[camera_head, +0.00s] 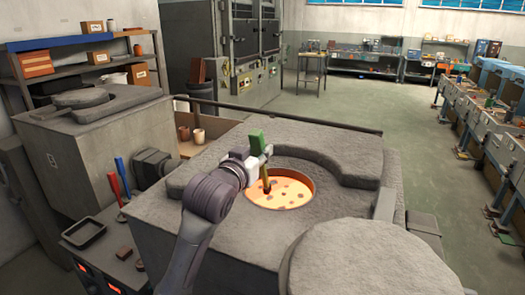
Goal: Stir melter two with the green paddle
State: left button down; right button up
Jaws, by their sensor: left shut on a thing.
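The melter in front of me (250,240) is a grey block with a round opening. Inside the opening glows an orange melt (285,193) with darker spots. I cannot read a number on this melter. My left gripper (262,160) is shut on the green paddle (257,143) above the left part of the opening. The paddle stands roughly upright, and its lower end reaches into the opening at the melt's left side. Whether the tip is under the surface is hard to tell. My right gripper is not in view.
A round grey lid (365,262) lies at the front right of the melter. A second, lidded melter (75,150) stands at the left. Red (115,187) and blue (123,176) handles stand beside a black tray (83,233). A dark rail (285,116) runs behind. Open floor (350,105) lies beyond.

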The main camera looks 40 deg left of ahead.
pick_arm(q)
jog(key=s+d, duration=0.1)
jog(key=s+d+p, duration=0.1)
jog(key=s, duration=0.1)
jog(key=shift+s+d, duration=0.1)
jog(key=shift+s, duration=0.2)
jog(key=d, duration=0.2)
jog(key=w+d+p, duration=0.1)
jog(key=d, duration=0.1)
jog(key=shift+r, duration=0.1)
dwell(0.4)
jog(key=shift+a, duration=0.1)
